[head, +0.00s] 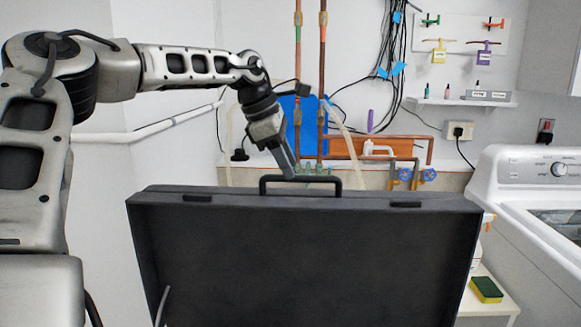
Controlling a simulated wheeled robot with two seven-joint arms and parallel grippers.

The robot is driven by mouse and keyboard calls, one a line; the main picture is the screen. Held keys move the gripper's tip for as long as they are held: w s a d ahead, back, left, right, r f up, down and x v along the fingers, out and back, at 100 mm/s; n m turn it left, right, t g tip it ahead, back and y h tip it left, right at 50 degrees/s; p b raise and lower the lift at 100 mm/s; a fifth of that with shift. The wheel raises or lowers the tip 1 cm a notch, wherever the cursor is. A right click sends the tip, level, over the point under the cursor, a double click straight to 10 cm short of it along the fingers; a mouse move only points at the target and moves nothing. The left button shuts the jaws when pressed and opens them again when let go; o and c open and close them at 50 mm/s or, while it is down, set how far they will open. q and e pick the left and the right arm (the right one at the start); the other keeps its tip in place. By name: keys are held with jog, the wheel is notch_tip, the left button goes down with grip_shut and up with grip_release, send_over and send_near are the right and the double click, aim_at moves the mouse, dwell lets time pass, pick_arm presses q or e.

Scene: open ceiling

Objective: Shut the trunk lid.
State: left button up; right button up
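The trunk lid (310,255) is dark grey and stands raised, its inner side facing me. It fills the lower middle of the head view. A black handle (300,180) sits at the middle of its top edge. My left gripper (291,174) points down behind the top edge, close to the left part of the handle. Its fingertips are partly hidden by the handle and lid, so I cannot tell whether it touches them or is open. The lower part of the trunk is out of view. My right gripper is not in view.
A white washing machine (530,200) stands at the right. A small white table (488,308) with a yellow and green sponge (486,290) stands between it and the lid. Copper pipes (322,80) and black cables (392,60) run along the back wall.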

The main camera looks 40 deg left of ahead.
pick_arm(q)
jog(key=shift+x, duration=1.05)
jog(key=shift+w, duration=0.1)
grip_shut()
jog(key=shift+f, duration=0.1)
